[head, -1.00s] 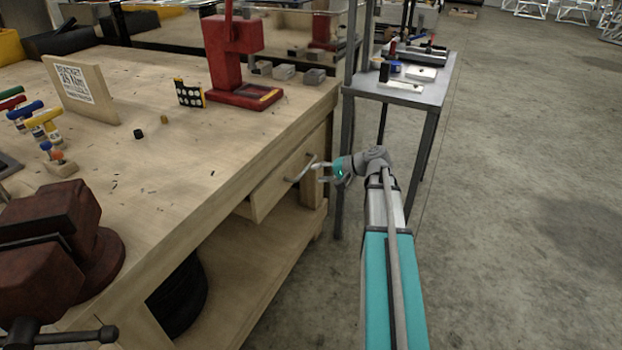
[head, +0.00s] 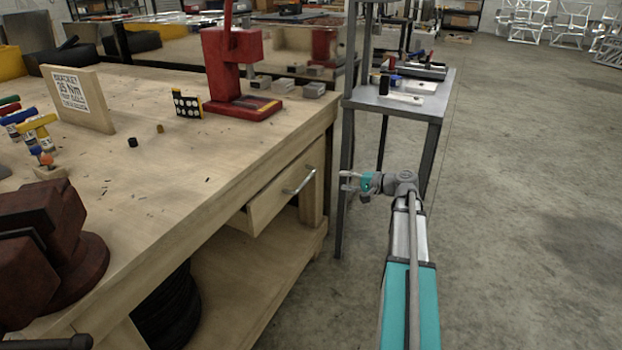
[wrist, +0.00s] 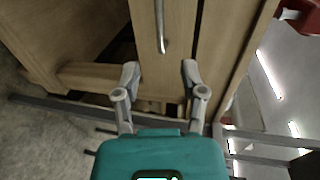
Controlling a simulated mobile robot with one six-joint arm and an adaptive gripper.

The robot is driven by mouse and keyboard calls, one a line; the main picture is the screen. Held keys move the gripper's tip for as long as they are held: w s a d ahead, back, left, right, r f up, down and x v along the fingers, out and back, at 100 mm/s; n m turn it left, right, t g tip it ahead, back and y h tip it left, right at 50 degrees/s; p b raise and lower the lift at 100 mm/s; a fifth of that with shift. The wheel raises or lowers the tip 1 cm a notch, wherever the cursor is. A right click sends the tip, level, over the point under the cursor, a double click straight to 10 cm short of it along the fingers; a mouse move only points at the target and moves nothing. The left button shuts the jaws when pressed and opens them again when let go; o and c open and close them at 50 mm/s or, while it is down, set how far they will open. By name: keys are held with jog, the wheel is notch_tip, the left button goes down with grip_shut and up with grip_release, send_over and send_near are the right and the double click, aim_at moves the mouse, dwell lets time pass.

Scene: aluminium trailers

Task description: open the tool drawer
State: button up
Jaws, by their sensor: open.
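The tool drawer (head: 282,196) is under the workbench top and its wooden front stands out a little from the bench frame. Its metal bar handle (head: 299,181) is bare, with nothing around it. In the head view my gripper (head: 347,181) is open and empty, right of the handle and apart from it. In the wrist view my gripper (wrist: 160,74) shows two spread fingers with a gap between them. The handle (wrist: 160,28) shows beyond the fingertips, roughly in line with that gap. The drawer's inside is hidden in the head view.
The workbench (head: 190,165) carries a red press (head: 232,70), a dark red vise (head: 45,240) and a sign board (head: 78,98). A grey metal side table (head: 425,105) stands close behind my gripper. The floor (head: 530,220) to the right is clear.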

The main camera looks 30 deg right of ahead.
aim_at(308, 176)
jog(key=b+x, duration=0.2)
jog(key=x, duration=1.1)
jog(key=shift+w+a+b, duration=0.15)
jog(key=shift+w+b, duration=0.15)
jog(key=shift+b, duration=0.05)
grip_shut()
